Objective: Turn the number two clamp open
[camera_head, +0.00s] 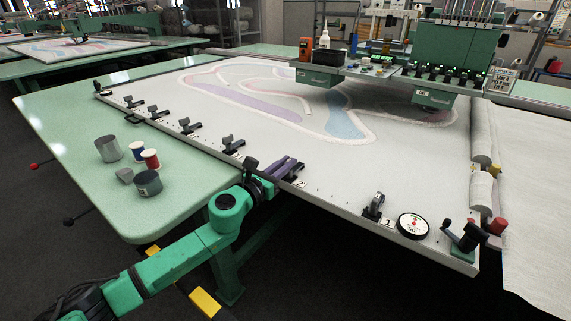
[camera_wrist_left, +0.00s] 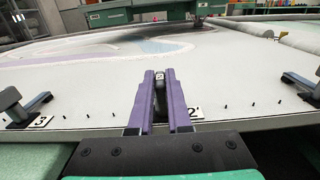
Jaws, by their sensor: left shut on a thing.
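My left gripper (camera_head: 286,168) reaches in over the near edge of the frame, its purple fingers shut around the number two clamp. In the left wrist view the fingers (camera_wrist_left: 160,88) point forward, with the dark clamp (camera_wrist_left: 160,98) between them. The white plate marked 2 (camera_wrist_left: 195,113) is just right of the fingers; it also shows in the head view (camera_head: 299,183). Most of the clamp is hidden by the fingers, so its handle angle is unclear. My right gripper is not in view.
Clamp one (camera_head: 374,205), a round dial (camera_head: 413,226) and a black crank (camera_head: 466,238) lie along the frame edge to the right. Clamp three (camera_head: 231,144) is to the left. Cans and thread spools (camera_head: 150,159) stand on the green table (camera_head: 75,130).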

